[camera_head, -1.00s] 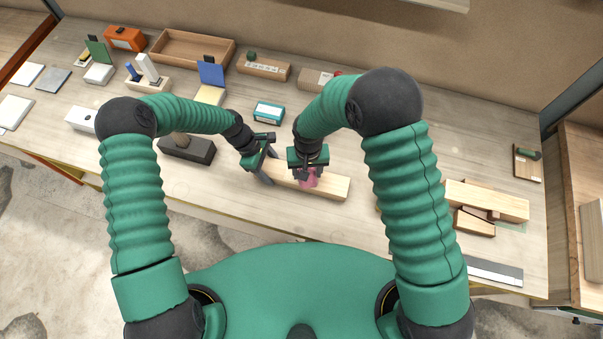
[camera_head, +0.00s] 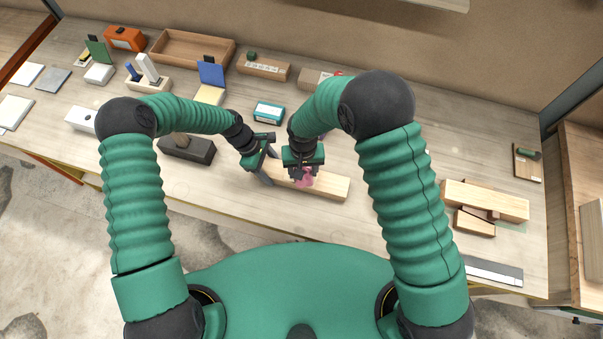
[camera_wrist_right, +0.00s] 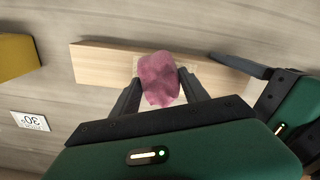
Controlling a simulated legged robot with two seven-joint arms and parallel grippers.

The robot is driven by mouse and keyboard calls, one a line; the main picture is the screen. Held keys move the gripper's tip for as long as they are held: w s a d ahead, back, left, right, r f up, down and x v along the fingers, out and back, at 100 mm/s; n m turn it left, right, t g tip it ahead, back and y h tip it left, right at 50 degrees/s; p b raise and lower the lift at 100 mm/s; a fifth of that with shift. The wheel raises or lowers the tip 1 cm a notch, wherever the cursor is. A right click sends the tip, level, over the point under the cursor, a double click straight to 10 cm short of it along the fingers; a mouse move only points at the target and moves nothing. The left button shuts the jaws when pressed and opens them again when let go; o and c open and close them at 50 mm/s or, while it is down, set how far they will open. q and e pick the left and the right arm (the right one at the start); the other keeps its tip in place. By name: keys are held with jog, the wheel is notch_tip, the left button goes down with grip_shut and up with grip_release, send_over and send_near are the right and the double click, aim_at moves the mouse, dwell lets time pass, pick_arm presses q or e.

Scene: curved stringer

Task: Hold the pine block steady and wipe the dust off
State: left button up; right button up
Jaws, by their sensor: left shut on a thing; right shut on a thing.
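The pine block (camera_head: 328,186) is a long pale bar lying on the bench in front of me. It also shows in the right wrist view (camera_wrist_right: 105,66). My left gripper (camera_head: 266,170) is shut on the block at its left end in the head view. My right gripper (camera_head: 303,175) is shut on a crumpled pink cloth (camera_wrist_right: 159,79), which is over the block's top face, right of the left gripper. A paler patch shows on the wood beside the cloth in the wrist view. The fingertips and the cloth's underside are partly hidden.
A dark block with a knob (camera_head: 187,149) stands left of my left gripper. A teal-and-white box (camera_head: 268,111) stands behind the pine block. Stacked wood pieces (camera_head: 486,200) lie to the right. A wooden tray (camera_head: 192,48) is at the back. Bare bench lies right of the block.

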jog(key=shift+s+d+f, duration=0.1)
jog(key=shift+s+d, duration=0.15)
jog(key=shift+d, duration=0.4)
jog(key=shift+a, duration=0.1)
pick_arm(q)
jog(key=shift+d, duration=0.1)
pick_arm(e)
jog(key=shift+w+a, duration=0.3)
jog(key=shift+a, duration=0.65)
jog(key=shift+w+a, duration=0.1)
jog(key=shift+a, duration=0.35)
jog(key=shift+r, duration=3.15)
pick_arm(q)
jog(key=o, duration=1.4)
